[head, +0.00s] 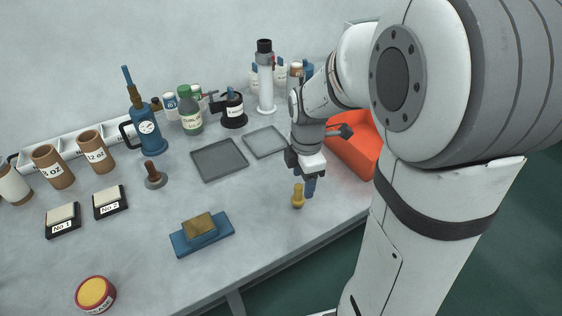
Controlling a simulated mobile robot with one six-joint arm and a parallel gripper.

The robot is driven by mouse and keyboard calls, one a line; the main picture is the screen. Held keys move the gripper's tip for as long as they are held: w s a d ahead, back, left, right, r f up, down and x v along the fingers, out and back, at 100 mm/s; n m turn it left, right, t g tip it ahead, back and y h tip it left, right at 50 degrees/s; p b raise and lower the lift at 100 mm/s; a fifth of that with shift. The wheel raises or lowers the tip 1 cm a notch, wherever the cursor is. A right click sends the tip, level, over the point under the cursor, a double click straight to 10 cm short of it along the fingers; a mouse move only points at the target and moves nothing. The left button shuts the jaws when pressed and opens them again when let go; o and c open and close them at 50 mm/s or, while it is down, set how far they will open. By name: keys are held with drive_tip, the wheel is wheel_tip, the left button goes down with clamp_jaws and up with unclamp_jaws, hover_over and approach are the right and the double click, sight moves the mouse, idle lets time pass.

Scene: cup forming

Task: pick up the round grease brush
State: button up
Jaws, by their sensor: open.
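A small upright ochre piece with a rounded top (298,195), which looks like the round grease brush, stands near the table's front edge. My gripper (305,172) points down just above and behind it, with its jaws open and nothing seen between them. A short dark blue piece (309,187) shows directly under the gripper, to the right of the ochre piece. I cannot tell whether it is part of the gripper or a separate thing. The gap between my fingers is too small to see clearly.
An orange-red bin (354,145) stands close behind my arm on the right. Two grey trays (219,160) (265,142) lie to the left. A blue block with an ochre top (201,233) lies nearer the front. A round red tin (96,294) is at front left.

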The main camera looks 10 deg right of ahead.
sight(298, 200)
drive_tip(key=shift+w+f+n, duration=0.55)
drive_tip(key=shift+w+n, duration=0.05)
drive_tip(key=shift+n, duration=0.4)
drive_tip(key=shift+f, duration=0.3)
drive_tip(key=f, duration=0.7)
drive_tip(key=shift+a+f, duration=0.2)
drive_tip(key=shift+a, duration=0.05)
drive_tip(key=shift+c, duration=0.5)
drive_tip(key=c, duration=1)
